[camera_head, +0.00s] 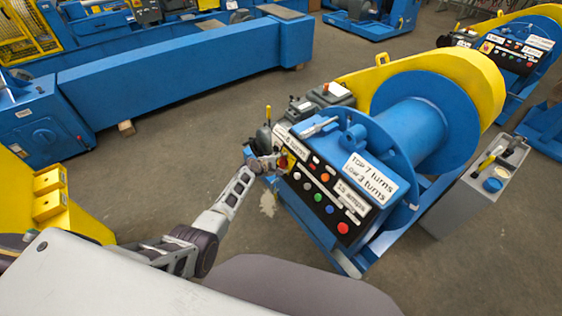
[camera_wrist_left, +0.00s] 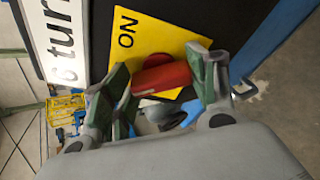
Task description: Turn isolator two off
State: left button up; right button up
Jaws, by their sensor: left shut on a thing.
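A blue winch carries a black control panel (camera_head: 326,196). At the panel's upper left corner is a yellow isolator plate (camera_head: 288,158) with a red handle. My left gripper (camera_head: 270,163) is at this isolator and partly hides it. In the left wrist view the yellow plate (camera_wrist_left: 140,48) shows the word ON, and the red handle (camera_wrist_left: 162,78) lies between the green-padded fingers of my left gripper (camera_wrist_left: 164,86), which is shut on it. The handle's far part is hidden by the fingers. I cannot read any isolator number. My right gripper is not in view.
Coloured buttons (camera_head: 325,178) sit right of the isolator on the panel. A white "6 turns" label (camera_wrist_left: 52,40) is beside the plate. A second winch panel (camera_head: 515,52) stands at upper right, and a grey box (camera_head: 470,200) at right. The floor (camera_head: 200,130) left of the winch is clear.

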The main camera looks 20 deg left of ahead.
pick_arm(q)
jog(key=shift+a+r+n+p, duration=0.2)
jog(key=shift+n+p, duration=0.15)
jog(key=shift+n, duration=0.15)
jog(key=shift+f+n, duration=0.1)
jog(key=shift+n, duration=0.3)
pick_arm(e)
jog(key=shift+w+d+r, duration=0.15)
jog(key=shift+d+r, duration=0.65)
pick_arm(q)
jog(key=o, duration=0.8)
jog(key=shift+o, duration=1)
jog(key=shift+f, duration=0.1)
jog(key=shift+d, duration=0.1)
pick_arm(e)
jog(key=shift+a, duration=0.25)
